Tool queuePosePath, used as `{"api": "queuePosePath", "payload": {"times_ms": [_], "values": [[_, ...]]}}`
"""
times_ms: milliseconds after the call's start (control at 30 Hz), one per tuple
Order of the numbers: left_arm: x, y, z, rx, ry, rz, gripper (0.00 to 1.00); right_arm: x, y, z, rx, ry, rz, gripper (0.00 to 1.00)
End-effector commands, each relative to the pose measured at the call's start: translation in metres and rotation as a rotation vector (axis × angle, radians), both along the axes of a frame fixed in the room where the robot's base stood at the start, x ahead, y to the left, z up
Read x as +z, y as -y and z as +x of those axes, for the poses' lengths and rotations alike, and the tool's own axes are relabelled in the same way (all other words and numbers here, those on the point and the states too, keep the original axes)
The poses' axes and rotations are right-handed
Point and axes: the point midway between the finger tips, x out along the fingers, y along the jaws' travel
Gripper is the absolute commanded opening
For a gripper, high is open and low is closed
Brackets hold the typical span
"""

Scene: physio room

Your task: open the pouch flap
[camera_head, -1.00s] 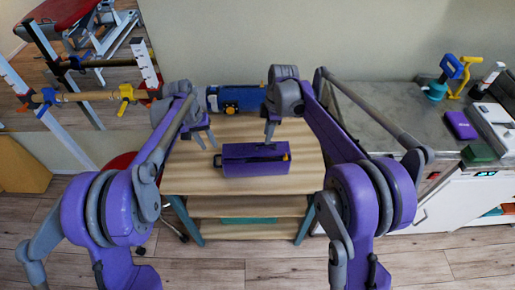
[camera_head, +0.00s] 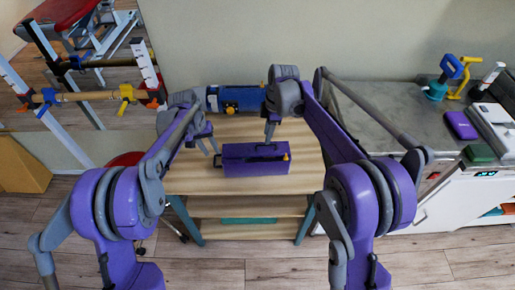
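A purple box-shaped pouch (camera_head: 256,168) lies on the wooden table, with a dark strip or gap along its upper face and a small yellow-orange piece at its right end. I cannot tell clearly how its flap lies. My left gripper (camera_head: 209,147) is just left of and above the pouch's left end, its two fingers apart and nothing seen between them. My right gripper (camera_head: 269,136) points down behind or above the pouch's back edge. Its fingers look close together from this angle, and I cannot tell whether they touch the pouch.
The wooden table (camera_head: 200,181) has bare room left and right of the pouch. A blue cylinder-like device (camera_head: 236,98) stands at its back. A grey counter (camera_head: 385,115) to the right holds a purple item (camera_head: 461,125) and other things.

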Motion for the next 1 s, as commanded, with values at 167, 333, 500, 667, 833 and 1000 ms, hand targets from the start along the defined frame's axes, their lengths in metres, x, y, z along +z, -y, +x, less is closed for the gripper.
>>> {"api": "queuePosePath", "payload": {"times_ms": [167,333,500,667,833,1000], "values": [[-0.009,0.000,0.000,0.000,0.000,0.000,0.38,0.000,0.000,0.000,0.000,0.000,0.000,0.40],[-0.018,0.000,0.000,0.000,0.000,0.000,0.38,0.000,0.000,0.000,0.000,0.000,0.000,0.40],[-0.026,0.000,0.000,0.000,0.000,0.000,0.38,0.000,0.000,0.000,0.000,0.000,0.000,0.40],[-0.034,0.000,0.000,0.000,0.000,0.000,0.38,0.000,0.000,0.000,0.000,0.000,0.000,0.40],[-0.043,0.000,0.000,0.000,0.000,0.000,0.38,0.000,0.000,0.000,0.000,0.000,0.000,0.40],[-0.051,0.000,0.000,0.000,0.000,0.000,0.38,0.000,0.000,0.000,0.000,0.000,0.000,0.40]]}}
